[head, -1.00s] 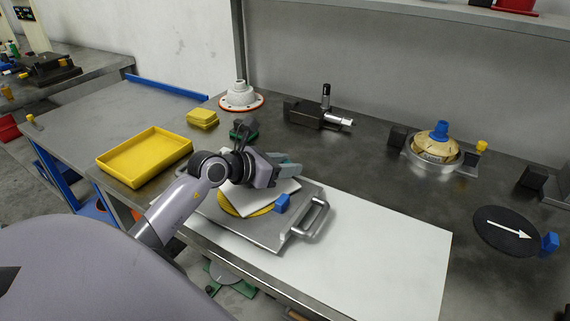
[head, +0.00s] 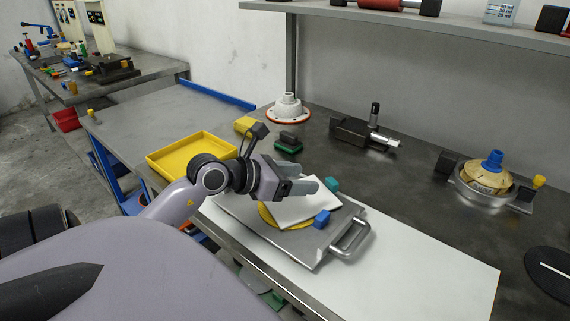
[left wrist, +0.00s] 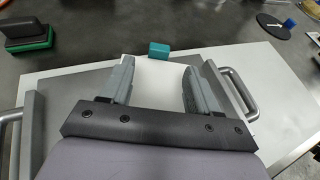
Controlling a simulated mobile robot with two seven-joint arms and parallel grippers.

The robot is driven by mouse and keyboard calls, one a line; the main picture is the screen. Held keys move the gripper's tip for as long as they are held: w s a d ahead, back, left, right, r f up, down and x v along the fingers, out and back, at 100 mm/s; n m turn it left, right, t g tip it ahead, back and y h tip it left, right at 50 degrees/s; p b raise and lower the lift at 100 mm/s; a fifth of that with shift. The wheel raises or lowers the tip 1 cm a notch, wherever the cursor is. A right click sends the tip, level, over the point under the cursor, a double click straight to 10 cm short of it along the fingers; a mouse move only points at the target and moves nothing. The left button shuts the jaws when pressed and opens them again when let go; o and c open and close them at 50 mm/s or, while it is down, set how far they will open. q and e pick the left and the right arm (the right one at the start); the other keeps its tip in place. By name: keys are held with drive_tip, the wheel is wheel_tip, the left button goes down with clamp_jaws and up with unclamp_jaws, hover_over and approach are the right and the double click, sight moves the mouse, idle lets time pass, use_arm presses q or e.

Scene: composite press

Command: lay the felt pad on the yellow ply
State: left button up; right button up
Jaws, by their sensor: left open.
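The white square felt pad (head: 300,213) lies over the yellow ply (head: 265,216), whose rounded edge shows at the pad's left and near sides. Both are on a grey metal plate (head: 312,246) with handles. My left gripper (head: 306,187) is over the pad's far part, its jaws apart. In the left wrist view, the pad (left wrist: 158,80) shows between the two spread fingers (left wrist: 168,64); the ply is hidden there. I cannot tell whether the fingers touch the pad. My right gripper is not in view.
A blue block (head: 322,218) and a teal block (head: 332,184) stand at the plate's edges. A yellow tray (head: 190,157) is at left, a black-and-green block (head: 288,143) behind. The white sheet (head: 430,262) to the right is clear.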

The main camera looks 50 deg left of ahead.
use_arm(q)
drive_tip(key=shift+v, duration=1.75)
